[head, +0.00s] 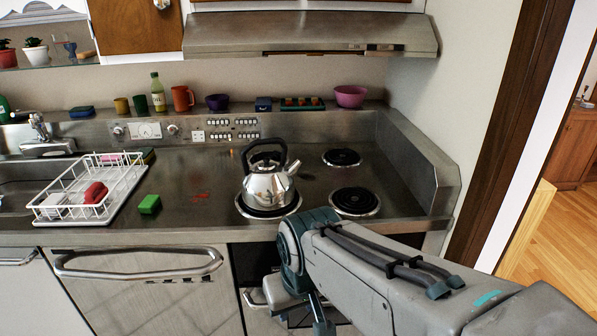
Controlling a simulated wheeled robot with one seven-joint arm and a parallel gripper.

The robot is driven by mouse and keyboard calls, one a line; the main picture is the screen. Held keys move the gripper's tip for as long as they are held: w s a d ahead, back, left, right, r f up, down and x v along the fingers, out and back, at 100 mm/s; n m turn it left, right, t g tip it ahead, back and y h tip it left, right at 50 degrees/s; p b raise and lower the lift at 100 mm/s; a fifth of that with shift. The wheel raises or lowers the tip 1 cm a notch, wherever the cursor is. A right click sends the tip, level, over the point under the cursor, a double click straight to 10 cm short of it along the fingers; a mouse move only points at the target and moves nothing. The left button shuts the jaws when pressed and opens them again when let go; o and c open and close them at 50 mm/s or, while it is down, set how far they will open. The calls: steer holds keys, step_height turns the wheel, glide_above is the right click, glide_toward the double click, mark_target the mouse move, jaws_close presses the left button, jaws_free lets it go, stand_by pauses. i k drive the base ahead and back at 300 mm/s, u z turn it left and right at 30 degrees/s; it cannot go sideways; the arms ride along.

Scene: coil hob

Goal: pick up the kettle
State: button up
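The kettle (268,186) is shiny metal with a black arched handle on top and a spout pointing to the right. It stands upright on the front left coil burner (268,211). My arm reaches in from the lower right and bends down in front of the counter edge. My gripper (297,305) is at the arm's lower end, below the counter top and in front of the oven, apart from the kettle. Its fingers are mostly hidden by my arm, so I cannot make out their opening.
Two bare burners, front right (354,201) and back right (341,158), lie right of the kettle. A green block (149,204) and a white dish rack (62,217) are to the left. Cups and a bottle line the back ledge. A range hood (310,36) hangs above.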

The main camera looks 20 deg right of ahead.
mark_target(267, 185)
steer(key=z, duration=0.25)
steer(key=i, duration=1)
